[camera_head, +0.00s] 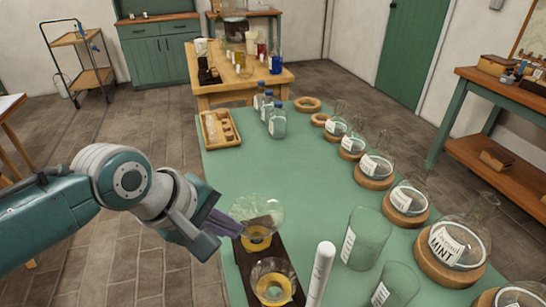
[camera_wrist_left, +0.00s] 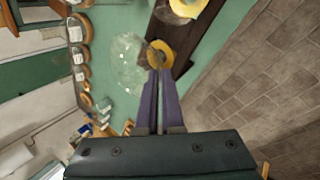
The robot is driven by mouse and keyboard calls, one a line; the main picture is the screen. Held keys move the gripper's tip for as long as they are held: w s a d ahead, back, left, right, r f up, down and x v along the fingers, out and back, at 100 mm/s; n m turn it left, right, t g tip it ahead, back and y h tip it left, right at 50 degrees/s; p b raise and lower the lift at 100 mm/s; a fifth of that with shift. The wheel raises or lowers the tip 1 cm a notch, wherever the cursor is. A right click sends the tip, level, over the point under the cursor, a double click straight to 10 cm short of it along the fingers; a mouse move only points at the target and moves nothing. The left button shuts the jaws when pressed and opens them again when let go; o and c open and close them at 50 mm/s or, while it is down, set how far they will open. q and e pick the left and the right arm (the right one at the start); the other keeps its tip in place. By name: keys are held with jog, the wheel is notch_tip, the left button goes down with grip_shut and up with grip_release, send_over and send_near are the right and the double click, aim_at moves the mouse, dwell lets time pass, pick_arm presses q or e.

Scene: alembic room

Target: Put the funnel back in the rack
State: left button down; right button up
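The clear glass funnel (camera_head: 257,207) is over the far end of a dark wooden rack (camera_head: 270,258) with yellow rings. In the left wrist view the funnel (camera_wrist_left: 127,62) lies just left of a yellow ring (camera_wrist_left: 160,50). I cannot tell whether it touches the ring. My left gripper (camera_head: 238,227) reaches in from the left; its purple fingers (camera_wrist_left: 157,72) are nearly together, with their tips at the funnel's edge, and look shut on it. A second glass funnel (camera_head: 272,281) sits in the near ring. My right gripper is not in view.
A white upright rod (camera_head: 320,275) stands right of the rack, close to it. Glass beakers (camera_head: 366,240) and several flasks on cork rings (camera_head: 405,219) fill the right side. A wooden tray (camera_head: 236,137) and small bottles (camera_head: 277,124) are farther back. The green tabletop (camera_head: 315,170) is clear in the middle.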

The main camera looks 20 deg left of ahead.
pick_arm(q)
jog(key=shift+f, duration=0.45)
dwell(1.2)
jog(key=c, duration=1)
grip_release()
jog(key=shift+r, duration=0.1)
jog(key=shift+r+p, duration=3.4)
jog(key=shift+p, duration=0.3)
